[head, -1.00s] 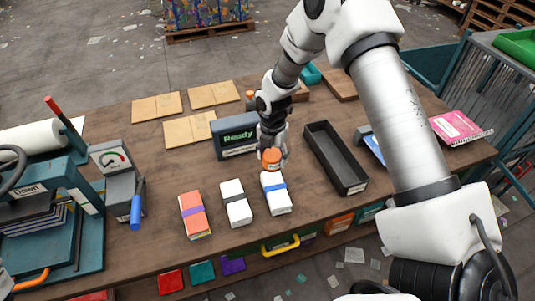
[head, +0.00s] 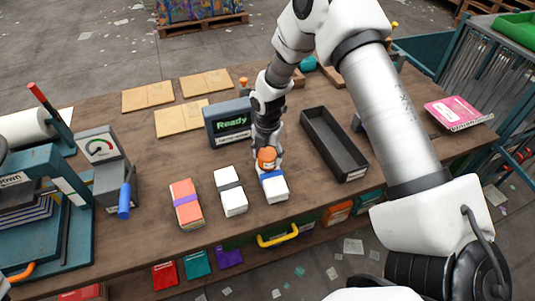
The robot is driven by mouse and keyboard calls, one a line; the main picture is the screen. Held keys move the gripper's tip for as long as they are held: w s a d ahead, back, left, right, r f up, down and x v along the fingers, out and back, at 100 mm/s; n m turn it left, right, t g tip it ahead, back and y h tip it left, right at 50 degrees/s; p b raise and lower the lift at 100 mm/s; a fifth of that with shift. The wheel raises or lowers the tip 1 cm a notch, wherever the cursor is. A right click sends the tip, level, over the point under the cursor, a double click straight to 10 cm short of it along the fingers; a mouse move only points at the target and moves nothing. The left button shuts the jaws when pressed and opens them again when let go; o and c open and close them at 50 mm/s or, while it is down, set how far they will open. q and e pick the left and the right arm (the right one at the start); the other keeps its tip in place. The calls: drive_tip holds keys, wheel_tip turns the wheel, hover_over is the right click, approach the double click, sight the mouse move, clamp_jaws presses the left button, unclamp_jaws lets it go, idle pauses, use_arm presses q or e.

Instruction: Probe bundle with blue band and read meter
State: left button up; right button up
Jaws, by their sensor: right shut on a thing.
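The white bundle with the blue band (head: 277,190) lies on the table at the front, rightmost of three bundles. My right gripper (head: 267,148) points down at its far end, shut on an orange-capped probe (head: 266,158). The orange cap overlaps the bundle's far end in the picture. The probe's tip is hidden, so I cannot tell whether it touches the bundle. The meter (head: 229,122) stands behind and to the left of the gripper; its screen reads "Ready" in green. My left gripper is not in view.
A white bundle with a grey band (head: 232,201) and an orange one with a purple band (head: 186,207) lie to the left. An empty black tray (head: 350,172) is close on the right. A dial device (head: 101,148) with a blue handle stands further left.

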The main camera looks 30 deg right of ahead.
drive_tip(key=shift+f, duration=0.35)
idle(0.4)
idle(0.9)
wheel_tip(320, 180, up, 8)
drive_tip(key=p, duration=0.6)
drive_tip(key=shift+r, duration=0.1)
idle(1.3)
